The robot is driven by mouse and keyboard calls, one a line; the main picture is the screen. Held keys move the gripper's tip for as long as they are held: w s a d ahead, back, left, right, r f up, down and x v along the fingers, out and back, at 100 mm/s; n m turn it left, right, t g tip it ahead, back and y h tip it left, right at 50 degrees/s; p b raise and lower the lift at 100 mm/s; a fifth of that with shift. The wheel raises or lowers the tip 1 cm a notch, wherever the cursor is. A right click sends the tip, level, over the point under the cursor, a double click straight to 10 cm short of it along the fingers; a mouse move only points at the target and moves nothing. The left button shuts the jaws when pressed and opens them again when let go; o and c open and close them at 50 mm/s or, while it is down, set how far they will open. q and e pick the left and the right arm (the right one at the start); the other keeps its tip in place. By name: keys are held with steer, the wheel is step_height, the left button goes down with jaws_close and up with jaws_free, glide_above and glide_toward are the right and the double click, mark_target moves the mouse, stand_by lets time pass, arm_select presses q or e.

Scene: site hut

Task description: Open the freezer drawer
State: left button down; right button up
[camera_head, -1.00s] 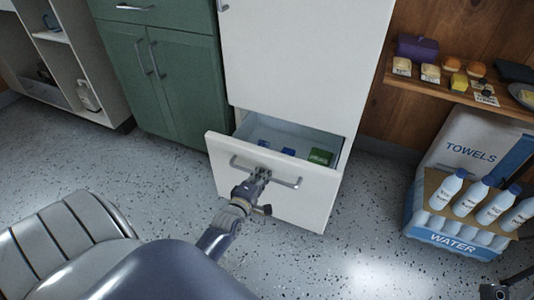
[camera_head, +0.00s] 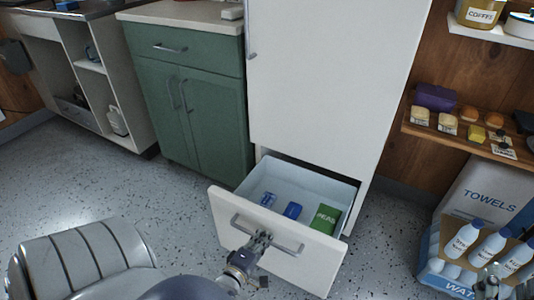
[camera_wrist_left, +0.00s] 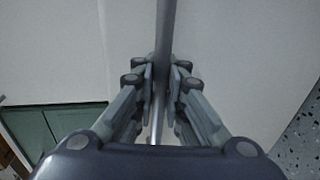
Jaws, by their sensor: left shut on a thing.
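The white freezer drawer (camera_head: 276,254) is pulled well out from the bottom of the tall white fridge (camera_head: 325,85). Its grey bar handle (camera_head: 288,246) runs across the drawer front. My left gripper (camera_head: 259,239) is shut on this handle, left of its middle. In the left wrist view the fingers (camera_wrist_left: 161,80) close on either side of the bar (camera_wrist_left: 164,35). Inside the drawer lie a green pack (camera_head: 325,219), a blue pack (camera_head: 292,210) and a small blue-and-clear item (camera_head: 268,199).
A green cabinet (camera_head: 195,100) stands left of the fridge. A water bottle crate (camera_head: 447,280) and a towels box (camera_head: 487,195) stand at the right, below a wooden shelf (camera_head: 470,144) with food. Speckled floor (camera_head: 120,190) is clear in front.

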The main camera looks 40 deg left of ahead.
arm_select(q)
steer(key=shift+s+d+r, duration=0.1)
steer(key=shift+s, duration=0.3)
arm_select(e)
steer(key=shift+d+f+g, duration=0.1)
steer(key=shift+f+g, duration=0.4)
steer(key=shift+f, duration=0.3)
arm_select(q)
steer(key=c, duration=1.7)
jaws_free()
steer(key=shift+o, duration=0.2)
steer(key=shift+s, duration=0.1)
steer(key=v, duration=1.2)
